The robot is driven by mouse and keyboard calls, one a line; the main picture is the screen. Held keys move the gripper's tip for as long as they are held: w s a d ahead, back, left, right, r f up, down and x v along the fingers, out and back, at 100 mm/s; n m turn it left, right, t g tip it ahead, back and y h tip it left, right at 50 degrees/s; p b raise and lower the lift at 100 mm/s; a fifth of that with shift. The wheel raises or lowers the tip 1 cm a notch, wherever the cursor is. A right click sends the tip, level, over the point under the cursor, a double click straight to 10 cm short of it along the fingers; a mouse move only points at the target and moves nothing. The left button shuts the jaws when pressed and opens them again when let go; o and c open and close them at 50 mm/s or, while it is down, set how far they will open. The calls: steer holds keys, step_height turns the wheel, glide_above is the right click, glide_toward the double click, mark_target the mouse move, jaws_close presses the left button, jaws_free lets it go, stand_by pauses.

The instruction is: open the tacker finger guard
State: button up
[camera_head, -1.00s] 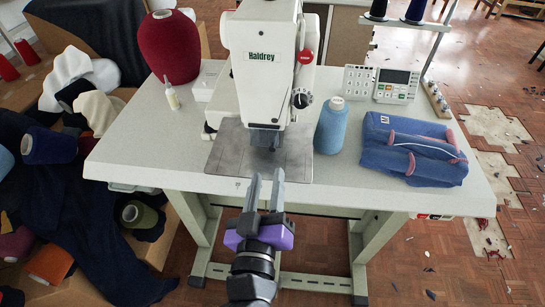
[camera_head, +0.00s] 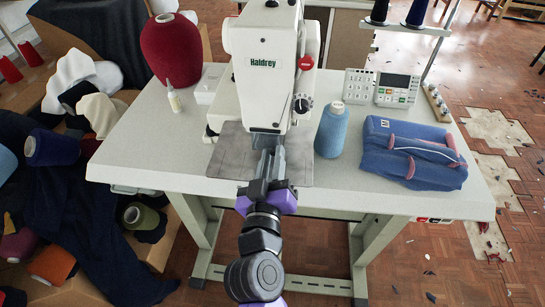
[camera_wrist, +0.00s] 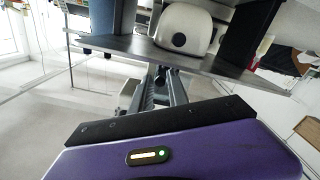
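The white tacker (camera_head: 262,62), marked Haldrey, stands on the table with a grey metal plate (camera_head: 228,158) under its head. The finger guard is in the dark area below the head front; my fingers largely cover it, and I cannot make out its position. My gripper (camera_head: 271,150) reaches in from the front, its two grey fingertips just under the head, over the plate. A narrow gap shows between the fingers. The fingers also show in the wrist view (camera_wrist: 162,85); whether they touch the guard is unclear.
A blue thread cone (camera_head: 331,130) stands close right of the head. A folded blue garment (camera_head: 412,155) and a control panel (camera_head: 396,89) are farther right. A red cone (camera_head: 170,48) and small bottle (camera_head: 173,96) are on the left. The table's (camera_head: 140,150) front left is clear.

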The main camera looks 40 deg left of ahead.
jaws_close()
steer(key=shift+r, duration=0.1)
